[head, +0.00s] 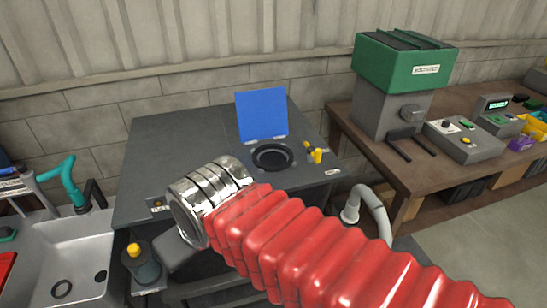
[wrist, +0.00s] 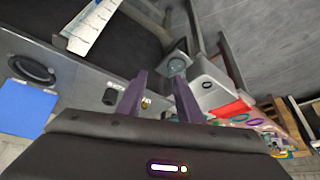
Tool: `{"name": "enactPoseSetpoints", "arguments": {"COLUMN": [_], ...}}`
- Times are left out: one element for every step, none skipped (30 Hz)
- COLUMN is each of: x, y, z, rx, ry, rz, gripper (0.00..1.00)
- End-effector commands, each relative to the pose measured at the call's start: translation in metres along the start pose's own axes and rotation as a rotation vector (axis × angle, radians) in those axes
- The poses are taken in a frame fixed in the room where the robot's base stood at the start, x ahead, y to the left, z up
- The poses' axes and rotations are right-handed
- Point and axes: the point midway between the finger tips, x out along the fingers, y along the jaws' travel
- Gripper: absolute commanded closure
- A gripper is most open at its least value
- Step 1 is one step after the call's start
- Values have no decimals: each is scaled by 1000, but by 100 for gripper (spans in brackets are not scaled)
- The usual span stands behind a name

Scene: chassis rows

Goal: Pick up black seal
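A thin black ring, which looks like the black seal (head: 62,288), lies in the grey sink basin (head: 38,250) at the lower left of the head view. A small dark ring in the pale basin also shows in the wrist view, right of the fingers (wrist: 207,85); I cannot tell if it is the seal or the drain. My gripper (wrist: 160,76) has two purple fingers spread apart with nothing between them. It is apart from the basin. In the head view my red bellowed arm hides the gripper.
A dark bench (head: 160,150) carries a round black recess (head: 272,155) with a raised blue lid (head: 262,115) and a yellow knob (head: 316,155). A teal tap (head: 62,180) stands behind the sink. A wooden bench (head: 420,160) with a green-topped machine (head: 400,65) is at right.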

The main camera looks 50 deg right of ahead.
Motion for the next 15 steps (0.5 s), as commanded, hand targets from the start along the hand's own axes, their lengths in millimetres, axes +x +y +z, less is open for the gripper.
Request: {"name": "enactPoseSetpoints", "arguments": {"x": [0,0,0,0,0,-1,-1,-1,-1,0,-1,-1,0,0,0], "y": [0,0,0,0,1,2,3,4,8,12,14,18,22,25,30], "z": [0,0,0,-1,-1,-3,-4,-6,-9,-12,-15,-20,-24,-28,-34], "rx": [0,0,1,5,12,27,44,66,104,141,180,244,296,353,434], "ry": [0,0,0,0,-1,-2,-2,-4,-7,-10,-11,-15,-18,-20,-24], "rz": [0,0,0,0,1,2,2,4,6,8,11,15,17,20,24], "gripper": [67,67,67,67,67,67,67,67,67,67,67,67,67,67,67]}}
